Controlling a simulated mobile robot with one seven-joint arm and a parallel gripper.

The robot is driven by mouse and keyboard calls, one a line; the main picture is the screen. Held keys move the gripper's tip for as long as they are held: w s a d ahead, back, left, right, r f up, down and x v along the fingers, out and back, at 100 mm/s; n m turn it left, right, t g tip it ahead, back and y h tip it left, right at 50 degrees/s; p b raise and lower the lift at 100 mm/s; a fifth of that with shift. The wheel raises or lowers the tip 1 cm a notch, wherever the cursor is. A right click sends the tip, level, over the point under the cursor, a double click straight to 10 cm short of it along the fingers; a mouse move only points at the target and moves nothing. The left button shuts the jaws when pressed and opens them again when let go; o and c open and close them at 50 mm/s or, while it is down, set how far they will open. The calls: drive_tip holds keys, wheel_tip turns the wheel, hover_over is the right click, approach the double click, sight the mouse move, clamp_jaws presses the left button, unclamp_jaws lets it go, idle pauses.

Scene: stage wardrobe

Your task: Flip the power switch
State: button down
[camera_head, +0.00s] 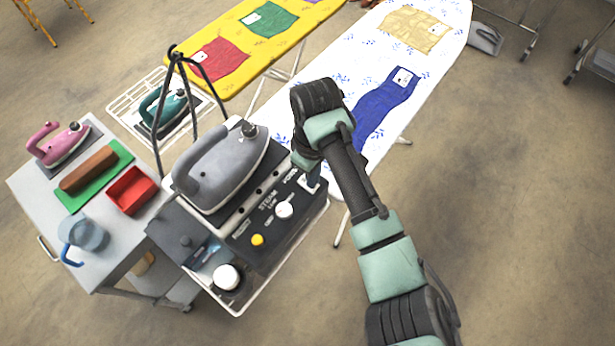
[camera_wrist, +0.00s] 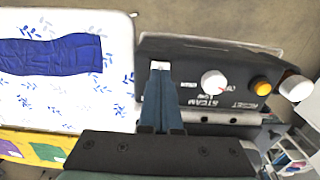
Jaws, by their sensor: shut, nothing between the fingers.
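The steam station's dark control panel (camera_head: 268,228) faces me below a grey iron (camera_head: 220,168). It has a yellow button, a white knob and a label that seems to read POWER at its right end. The power switch (camera_wrist: 160,65) shows as a small white piece at the panel's left in the wrist view. My gripper (camera_wrist: 164,78) is shut and empty, its blue fingertips right at the switch and partly covering it. I cannot tell whether they touch, or which way the switch is set. In the head view my gripper (camera_head: 313,180) is mostly hidden by my wrist.
A white ironing board (camera_head: 350,60) stands just behind the station. A grey cart (camera_head: 35,195) with a pink iron and a red tray (camera_head: 132,190) is at left. Open floor lies right.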

wheel_tip(320, 180, up, 6)
drive_tip(key=p, duration=0.5)
idle(0.5)
drive_tip(key=w+a+r+m+t+y+b, duration=0.1)
drive_tip(key=w+a+r+t+y+b, duration=0.1)
drive_tip(key=w+a+r+t, duration=0.55)
drive_tip(key=w+a+r+m+t+y+b, duration=0.1)
drive_tip(key=w+a+r+t+b, duration=0.2)
drive_tip(key=r, duration=0.7)
wheel_tip(320, 180, up, 12)
drive_tip(key=w+m+t+y, duration=0.1)
drive_tip(key=t+y, duration=0.1)
drive_tip(key=t, duration=0.2)
drive_tip(key=s+d+r+m+t+h+b, duration=0.2)
drive_tip(key=s+d+r+m+t, duration=0.2)
drive_tip(key=s+r, duration=0.5)
drive_tip(key=s+d+r+m+t+h+b, duration=0.3)
drive_tip(key=s+d+r+t, duration=0.3)
drive_tip(key=r, duration=0.8)
drive_tip(key=s+t, duration=0.3)
drive_tip(key=s, duration=0.1)
drive_tip(key=shift+d+r+m, duration=0.15)
drive_tip(key=shift+d+m, duration=0.15)
drive_tip(key=shift+m, duration=0.1)
